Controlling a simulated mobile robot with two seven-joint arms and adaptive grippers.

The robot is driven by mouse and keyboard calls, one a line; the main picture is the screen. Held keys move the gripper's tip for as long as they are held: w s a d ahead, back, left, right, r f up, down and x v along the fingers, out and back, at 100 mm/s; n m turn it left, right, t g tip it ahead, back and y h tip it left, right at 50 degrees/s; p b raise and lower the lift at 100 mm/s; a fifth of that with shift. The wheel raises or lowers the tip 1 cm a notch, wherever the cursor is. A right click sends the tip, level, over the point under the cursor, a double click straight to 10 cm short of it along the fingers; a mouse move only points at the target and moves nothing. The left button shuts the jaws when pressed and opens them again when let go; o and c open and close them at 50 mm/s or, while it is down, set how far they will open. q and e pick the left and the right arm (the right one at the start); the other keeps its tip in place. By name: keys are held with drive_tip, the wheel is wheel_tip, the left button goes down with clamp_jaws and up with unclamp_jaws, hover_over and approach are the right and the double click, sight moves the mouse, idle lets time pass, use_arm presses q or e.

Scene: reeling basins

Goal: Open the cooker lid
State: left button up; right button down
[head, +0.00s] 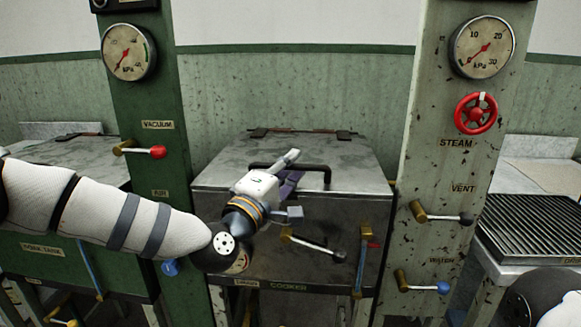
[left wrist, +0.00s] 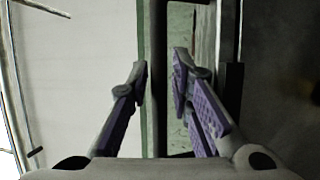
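The cooker (head: 340,225) is a dark metal box in the middle of the head view. Its grey metal lid (head: 352,160) lies flat and shut, with hinges at the back edge. A black bar handle (head: 318,167) stands on the lid, partly hidden by my left gripper (head: 290,181). That gripper reaches over the lid's front edge at the handle. In the left wrist view, the purple-padded fingers (left wrist: 160,70) are apart, with a dark bar (left wrist: 159,120) running between them. A gap shows on either side of it. My right gripper is out of view.
Green and grey posts flank the cooker, carrying a red-tipped vacuum lever (head: 157,152), a red steam wheel (head: 476,114), a vent lever (head: 445,217) and a blue-tipped water lever (head: 424,287). A black-knobbed lever (head: 312,246) sits on the cooker's front. A slatted rack (head: 530,225) stands at right.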

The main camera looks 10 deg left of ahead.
use_arm(q)
drive_tip(key=shift+c, duration=0.2)
clamp_jaws()
